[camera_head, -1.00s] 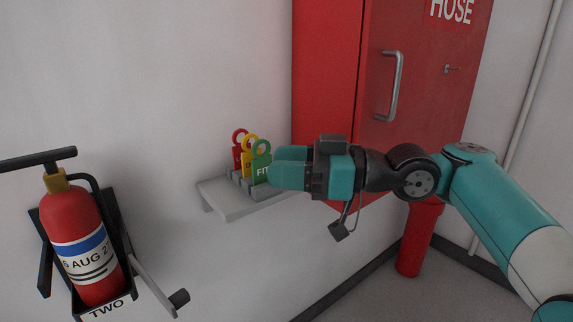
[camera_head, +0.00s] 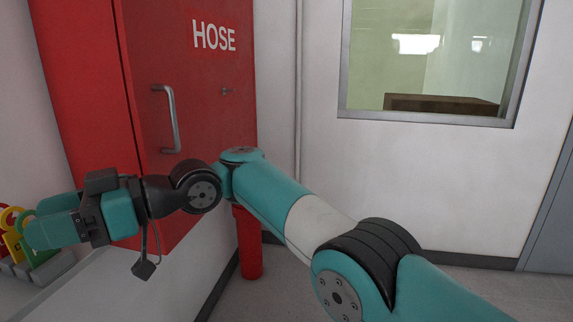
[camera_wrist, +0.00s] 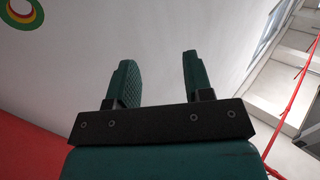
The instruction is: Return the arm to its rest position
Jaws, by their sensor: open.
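My arm reaches across the head view from the lower right to the left. My gripper (camera_head: 42,220) is at its left end, in front of several coloured tags; I cannot tell whether it touches them. In the wrist view its two green fingers (camera_wrist: 156,72) stand apart with nothing between them, against a pale wall. The yellow tag (camera_head: 12,238) and the green tag (camera_head: 38,254) show beside and below the fingers, partly covered. A red one is at the picture's left edge.
The tags stand on a grey wall shelf (camera_head: 55,268). A red HOSE cabinet (camera_head: 195,90) with a metal handle (camera_head: 167,120) is behind my forearm. A red post (camera_head: 248,245) stands below.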

